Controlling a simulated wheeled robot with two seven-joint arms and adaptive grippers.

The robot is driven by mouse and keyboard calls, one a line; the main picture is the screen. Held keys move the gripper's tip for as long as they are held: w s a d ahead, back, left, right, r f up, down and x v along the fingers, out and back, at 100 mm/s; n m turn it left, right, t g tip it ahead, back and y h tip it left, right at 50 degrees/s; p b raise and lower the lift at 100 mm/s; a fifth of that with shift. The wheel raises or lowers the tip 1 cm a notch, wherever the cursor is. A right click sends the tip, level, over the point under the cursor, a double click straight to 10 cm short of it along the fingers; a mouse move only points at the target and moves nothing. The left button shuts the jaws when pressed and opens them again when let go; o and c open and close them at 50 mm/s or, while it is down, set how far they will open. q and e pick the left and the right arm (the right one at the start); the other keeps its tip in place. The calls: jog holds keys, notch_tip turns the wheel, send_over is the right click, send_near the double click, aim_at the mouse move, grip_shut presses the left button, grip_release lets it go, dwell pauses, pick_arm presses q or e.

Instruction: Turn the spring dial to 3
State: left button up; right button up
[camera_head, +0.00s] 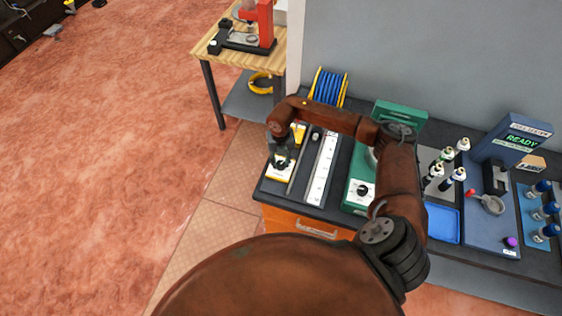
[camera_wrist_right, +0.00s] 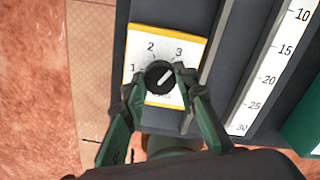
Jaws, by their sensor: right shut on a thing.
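The spring dial (camera_wrist_right: 160,77) is a round black knob with a white pointer line, on a white plate (camera_wrist_right: 152,58) with yellow edges, marked 1, 2 and 3. The pointer slants up and right, roughly toward the 3; the exact alignment is hard to judge. My right gripper (camera_wrist_right: 161,80) is shut on the dial, one finger on each side. In the head view, my right gripper (camera_head: 281,158) reaches down over the plate at the bench's left end and hides most of the dial. My left gripper is not in view.
A white ruler scale (camera_head: 322,170) lies right of the dial, then a green device (camera_head: 358,172) with its own black knob. A blue wire spool (camera_head: 328,87) stands behind. A blue tray (camera_head: 442,222) and several bottles are further right. Open floor lies left.

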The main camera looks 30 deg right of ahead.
aim_at(281, 163)
jog(key=o, duration=1.1)
jog(key=shift+o, duration=0.2)
notch_tip(281, 163, up, 12)
dwell(0.3)
